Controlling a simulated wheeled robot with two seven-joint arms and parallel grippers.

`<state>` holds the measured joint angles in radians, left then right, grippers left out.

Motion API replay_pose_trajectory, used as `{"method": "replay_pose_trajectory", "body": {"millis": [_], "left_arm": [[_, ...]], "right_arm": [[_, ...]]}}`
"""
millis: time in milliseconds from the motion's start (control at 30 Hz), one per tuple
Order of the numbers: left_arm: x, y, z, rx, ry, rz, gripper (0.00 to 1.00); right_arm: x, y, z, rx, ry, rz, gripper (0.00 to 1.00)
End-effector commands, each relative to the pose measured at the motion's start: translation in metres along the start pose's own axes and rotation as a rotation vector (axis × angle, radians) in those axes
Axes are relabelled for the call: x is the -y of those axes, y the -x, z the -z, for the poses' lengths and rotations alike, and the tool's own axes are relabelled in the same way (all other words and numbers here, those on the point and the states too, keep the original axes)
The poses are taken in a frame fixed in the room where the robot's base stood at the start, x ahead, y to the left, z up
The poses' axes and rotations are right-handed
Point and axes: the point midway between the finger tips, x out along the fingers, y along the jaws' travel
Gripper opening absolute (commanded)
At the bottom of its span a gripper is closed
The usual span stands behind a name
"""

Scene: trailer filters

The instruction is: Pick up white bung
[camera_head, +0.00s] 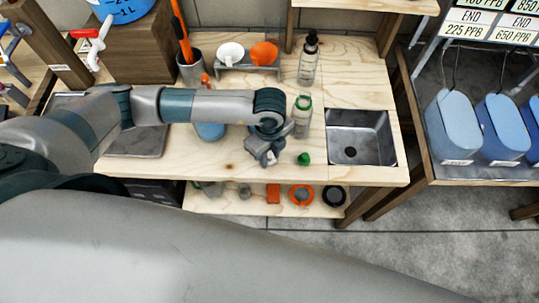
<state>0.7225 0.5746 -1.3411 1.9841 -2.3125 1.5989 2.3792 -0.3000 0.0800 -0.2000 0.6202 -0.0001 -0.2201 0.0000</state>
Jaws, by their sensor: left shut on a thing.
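My left gripper (265,153) is over the front of the wooden worktop, left of the green cap. It is shut on a small pale thing at its fingertips, mostly hidden by the fingers. It fits the white bung, but its shape is not clear. No other white bung stands out on the worktop. My right gripper is not in view.
A clear bottle (301,116) stands just behind the gripper, and a green cap (304,159) lies right of it. A metal sink (362,130) is at the right. A dark-topped bottle (309,62) and a rack with a white and an orange funnel (264,53) stand behind.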

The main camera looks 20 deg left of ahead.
Motion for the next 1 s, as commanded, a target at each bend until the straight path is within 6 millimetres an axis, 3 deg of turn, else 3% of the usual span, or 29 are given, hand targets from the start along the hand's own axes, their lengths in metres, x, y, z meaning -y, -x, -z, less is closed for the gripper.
{"method": "replay_pose_trajectory", "body": {"millis": [267,433,700,1000], "left_arm": [[0.001,0.015,0.000,0.000,0.000,0.004,0.07],[0.002,0.040,0.001,-0.002,-0.003,0.007,0.07],[0.014,0.069,0.054,-0.004,-0.006,0.006,0.07],[0.023,0.098,0.096,-0.001,-0.003,0.005,0.07]], "right_arm": [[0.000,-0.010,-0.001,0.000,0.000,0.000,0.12],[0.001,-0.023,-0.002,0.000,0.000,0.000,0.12],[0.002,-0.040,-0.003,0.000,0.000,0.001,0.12],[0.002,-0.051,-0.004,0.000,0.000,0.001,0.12]]}}
